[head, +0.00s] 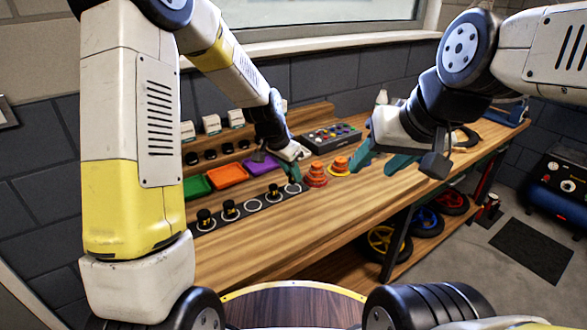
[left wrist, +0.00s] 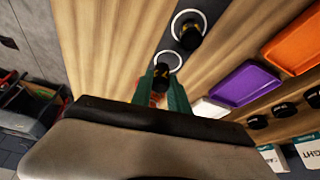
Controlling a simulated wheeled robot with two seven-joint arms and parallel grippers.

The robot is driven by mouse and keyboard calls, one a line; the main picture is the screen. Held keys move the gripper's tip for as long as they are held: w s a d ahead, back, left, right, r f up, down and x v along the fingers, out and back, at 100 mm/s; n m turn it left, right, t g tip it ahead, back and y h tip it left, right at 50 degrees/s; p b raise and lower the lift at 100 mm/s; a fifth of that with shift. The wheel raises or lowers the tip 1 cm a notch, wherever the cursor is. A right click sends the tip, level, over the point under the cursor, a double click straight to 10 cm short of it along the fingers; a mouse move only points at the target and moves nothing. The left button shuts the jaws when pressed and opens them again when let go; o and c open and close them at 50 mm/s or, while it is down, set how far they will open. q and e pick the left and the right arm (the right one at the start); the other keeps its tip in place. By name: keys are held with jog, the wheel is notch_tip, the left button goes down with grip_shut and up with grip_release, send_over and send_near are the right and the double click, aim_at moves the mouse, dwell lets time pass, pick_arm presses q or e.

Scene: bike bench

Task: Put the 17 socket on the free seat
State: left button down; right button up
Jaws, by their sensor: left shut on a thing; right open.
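My left gripper (head: 294,172) is shut on a small black socket (left wrist: 161,78) with a yellowish mark, whose number I cannot read for certain. In the left wrist view, the teal fingers (left wrist: 162,90) hold it beside a white seat ring (left wrist: 168,61) on the dark rail; whether it touches the rail is unclear. The same end ring (head: 293,188) shows just below the gripper in the head view. The neighbouring seat holds a socket (left wrist: 190,35). Another ring (head: 252,205) farther left on the rail is empty. My right gripper (head: 380,162) is open and empty above the bench's right part.
Green (head: 198,187), orange (head: 227,175) and purple (head: 260,162) trays lie behind the rail. Orange stacked pieces (head: 316,175) stand right of the left gripper. A control box (head: 331,137) sits at the back. The front of the bench (head: 300,235) is clear.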

pick_arm(q)
jog(key=shift+w+d, duration=0.2)
jog(key=shift+w, duration=0.75)
jog(key=shift+f, duration=1.8)
jog(key=shift+f, duration=0.15)
jog(key=c, duration=1.3)
grip_release()
